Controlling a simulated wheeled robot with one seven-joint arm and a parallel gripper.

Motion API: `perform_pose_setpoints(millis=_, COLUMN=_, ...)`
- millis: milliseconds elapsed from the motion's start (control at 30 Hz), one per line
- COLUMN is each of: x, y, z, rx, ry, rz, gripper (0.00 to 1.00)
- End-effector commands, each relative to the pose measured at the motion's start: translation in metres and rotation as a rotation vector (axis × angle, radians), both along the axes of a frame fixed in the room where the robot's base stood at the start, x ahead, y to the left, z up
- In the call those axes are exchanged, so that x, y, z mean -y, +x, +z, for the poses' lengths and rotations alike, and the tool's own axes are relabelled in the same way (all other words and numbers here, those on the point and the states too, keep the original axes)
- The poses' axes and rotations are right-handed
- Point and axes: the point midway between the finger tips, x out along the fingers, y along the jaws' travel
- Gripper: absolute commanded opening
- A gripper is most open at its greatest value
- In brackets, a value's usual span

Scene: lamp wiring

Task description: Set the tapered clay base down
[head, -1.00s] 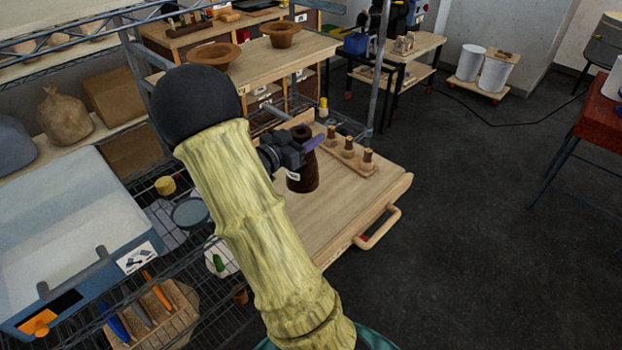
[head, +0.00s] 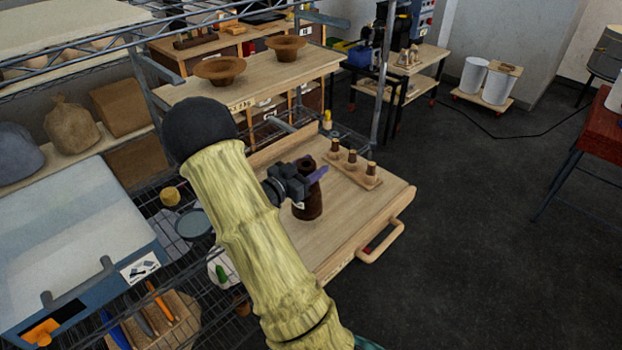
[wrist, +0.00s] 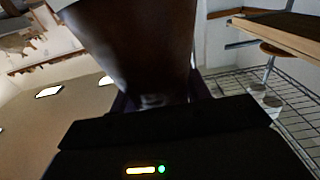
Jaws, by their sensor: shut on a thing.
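The tapered clay base (head: 308,204) is a dark brown piece, wider at the bottom, upright over the light wooden board with the handle. My gripper (head: 312,174) is shut on it near its upper part, with a purple finger showing on the right side. In the wrist view the clay base (wrist: 145,45) fills the middle between the fingers. Whether its foot touches the board (head: 345,222) cannot be told for sure.
A wooden strip with several small brown pegs (head: 352,168) lies on the board to the right of the base. A wire rack (head: 190,250) is at the left. Clay bowls (head: 220,69) stand on the bench behind. Bare board lies in front of the base.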

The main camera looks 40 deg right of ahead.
Motion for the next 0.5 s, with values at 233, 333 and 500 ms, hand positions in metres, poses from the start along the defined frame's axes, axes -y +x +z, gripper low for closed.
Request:
perform_pose_setpoints(millis=233, x=0.000, y=0.000, z=-0.013, rx=-0.002, ry=-0.003, rz=0.000, gripper=0.00)
perform_pose_setpoints(millis=333, x=0.001, y=0.000, z=-0.026, rx=-0.002, ry=-0.003, rz=-0.001, gripper=0.00)
perform_pose_setpoints(millis=500, x=0.000, y=0.000, z=-0.039, rx=0.000, ry=-0.004, rz=-0.001, gripper=0.00)
